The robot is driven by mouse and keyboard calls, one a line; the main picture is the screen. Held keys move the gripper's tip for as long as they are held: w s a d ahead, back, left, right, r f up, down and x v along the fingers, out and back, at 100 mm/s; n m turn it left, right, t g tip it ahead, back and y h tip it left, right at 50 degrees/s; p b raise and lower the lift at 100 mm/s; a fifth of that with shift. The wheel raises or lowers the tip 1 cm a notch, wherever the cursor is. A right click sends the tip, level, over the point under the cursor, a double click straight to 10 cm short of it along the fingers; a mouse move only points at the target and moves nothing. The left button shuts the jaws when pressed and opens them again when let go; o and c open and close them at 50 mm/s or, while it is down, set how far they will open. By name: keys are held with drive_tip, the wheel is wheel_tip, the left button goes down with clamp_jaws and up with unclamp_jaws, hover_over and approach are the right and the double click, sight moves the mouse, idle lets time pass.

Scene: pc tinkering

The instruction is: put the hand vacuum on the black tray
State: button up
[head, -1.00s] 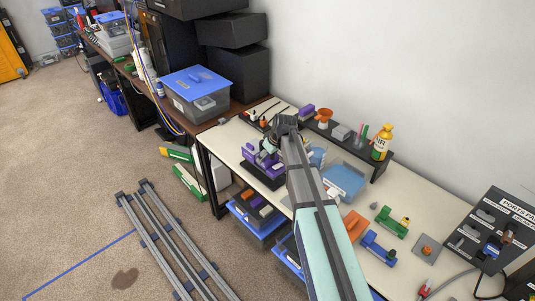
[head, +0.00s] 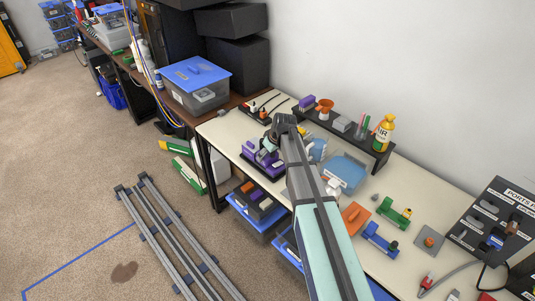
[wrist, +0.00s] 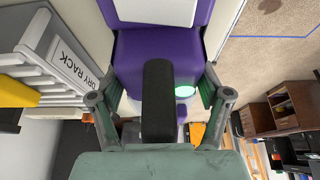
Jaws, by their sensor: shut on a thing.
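The hand vacuum (wrist: 150,65) is purple with a green light and a dark upright part, and it fills the upper middle of the wrist view. My gripper (wrist: 160,104) has its fingers on both sides of it and is shut on it. In the head view my gripper (head: 272,138) is at the left part of the pale workbench, over purple shapes (head: 263,157). The black tray (head: 266,174) shows as a dark edge below these shapes. My arm hides part of this area, and I cannot tell whether the vacuum touches the tray.
A black rack (head: 345,131) with a yellow bottle (head: 383,134) stands along the wall. A blue tray (head: 346,172) lies right of my arm. Orange, green and blue parts lie farther right, near a ports panel (head: 495,225). A lidded bin (head: 194,84) stands at left.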

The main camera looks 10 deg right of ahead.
drive_tip(key=shift+f, duration=0.4)
drive_tip(key=o, duration=1.7)
drive_tip(key=v, duration=1.2)
